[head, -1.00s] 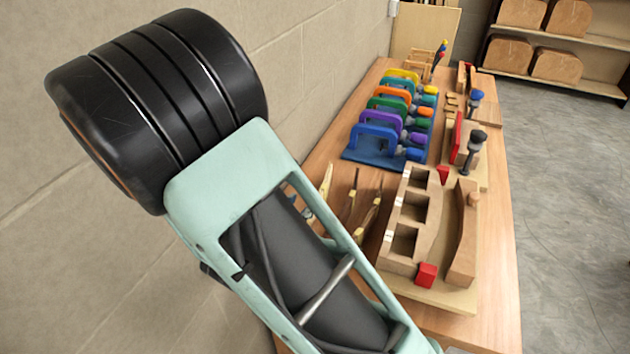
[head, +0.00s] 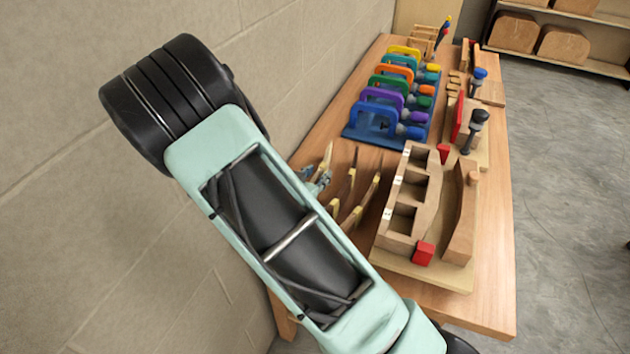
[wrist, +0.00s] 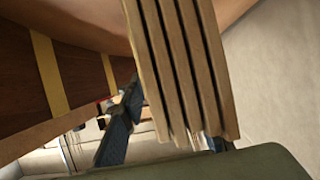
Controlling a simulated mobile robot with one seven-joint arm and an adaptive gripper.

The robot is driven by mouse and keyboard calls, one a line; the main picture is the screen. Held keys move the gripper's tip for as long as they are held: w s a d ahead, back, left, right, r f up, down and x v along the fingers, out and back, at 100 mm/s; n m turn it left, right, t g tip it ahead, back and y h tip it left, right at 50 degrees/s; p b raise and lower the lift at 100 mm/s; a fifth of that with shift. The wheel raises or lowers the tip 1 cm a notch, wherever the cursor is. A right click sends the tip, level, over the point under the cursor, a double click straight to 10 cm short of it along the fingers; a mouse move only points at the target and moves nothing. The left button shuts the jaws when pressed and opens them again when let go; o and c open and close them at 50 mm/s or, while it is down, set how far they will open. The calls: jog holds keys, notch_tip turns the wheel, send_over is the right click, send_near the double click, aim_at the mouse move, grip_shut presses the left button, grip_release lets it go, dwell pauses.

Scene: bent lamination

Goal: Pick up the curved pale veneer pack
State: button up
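The curved pale veneer pack (head: 326,162) stands on the bench near the wall, leftmost of several curved packs in the head view. In the wrist view the pale layered pack (wrist: 182,65), with dark lines between its layers, is very close and fills the upper middle. My gripper (head: 317,184) is partly hidden behind my arm, right beside this pack. In the wrist view one dark finger is left of the pack and the other is mostly hidden behind its lower right end. The fingers look spread, with a gap on the left; contact is unclear.
A darker banded curved pack (wrist: 50,82) is close on the left in the wrist view. Other curved packs (head: 352,190) stand just right of the gripper. The wall borders the bench's left side.

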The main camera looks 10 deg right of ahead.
jog(key=shift+w+d+f, duration=0.1)
jog(key=shift+w+d, duration=0.1)
jog(key=shift+w, duration=0.05)
jog(key=shift+c, duration=0.6)
grip_shut()
jog(key=shift+r, duration=0.2)
